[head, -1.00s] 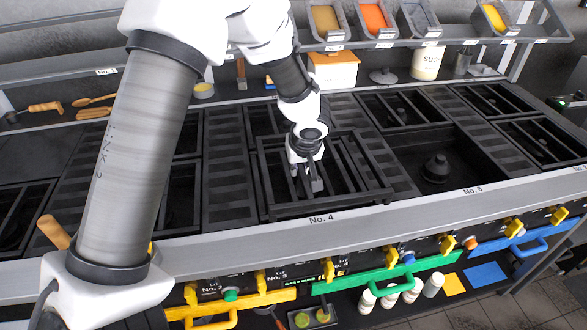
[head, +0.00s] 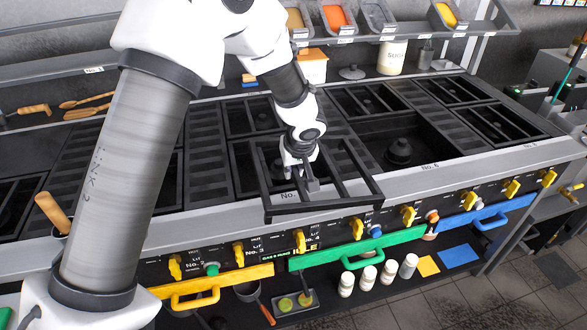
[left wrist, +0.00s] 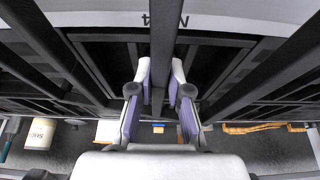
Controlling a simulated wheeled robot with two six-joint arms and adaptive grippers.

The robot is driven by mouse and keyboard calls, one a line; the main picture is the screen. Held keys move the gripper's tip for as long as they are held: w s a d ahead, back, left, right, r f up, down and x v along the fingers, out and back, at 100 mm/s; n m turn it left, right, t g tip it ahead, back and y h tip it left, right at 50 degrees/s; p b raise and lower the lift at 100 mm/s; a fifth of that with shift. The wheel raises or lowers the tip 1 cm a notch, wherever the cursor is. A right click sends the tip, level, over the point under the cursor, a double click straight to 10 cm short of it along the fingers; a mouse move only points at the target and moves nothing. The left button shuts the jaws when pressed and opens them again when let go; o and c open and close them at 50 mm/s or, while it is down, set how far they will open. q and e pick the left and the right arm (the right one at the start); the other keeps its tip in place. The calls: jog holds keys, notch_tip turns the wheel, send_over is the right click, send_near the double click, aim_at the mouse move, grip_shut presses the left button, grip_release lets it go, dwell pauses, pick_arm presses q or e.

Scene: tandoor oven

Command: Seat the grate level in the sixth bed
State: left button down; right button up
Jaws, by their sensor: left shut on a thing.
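The grate (head: 330,206) is a dark rectangular frame with several bars. My left gripper (head: 311,184) is shut on one of its middle bars. The grate is held above the stove, around the fourth bed, and its near edge overhangs the front rail and partly covers the No. 4 label. In the left wrist view, the bar (left wrist: 162,55) runs between the purple-padded fingers (left wrist: 160,95). The sixth bed (head: 428,142), to the right behind the No. 6 label, is an open well with a burner (head: 400,150) showing and no grate over it. My right gripper is not in view.
Other grates (head: 365,98) cover beds behind and to the right. A slatted strip (head: 456,125) lies right of the sixth bed. Yellow knobs (head: 408,215) and a green handle bar (head: 355,250) run along the front. A shelf with spice bins (head: 335,18) stands behind.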

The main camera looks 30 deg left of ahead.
pick_arm(q)
jog(key=shift+w+r, duration=0.1)
jog(key=shift+r, duration=0.35)
jog(key=shift+r+p, duration=1.05)
jog(key=shift+r, duration=0.6)
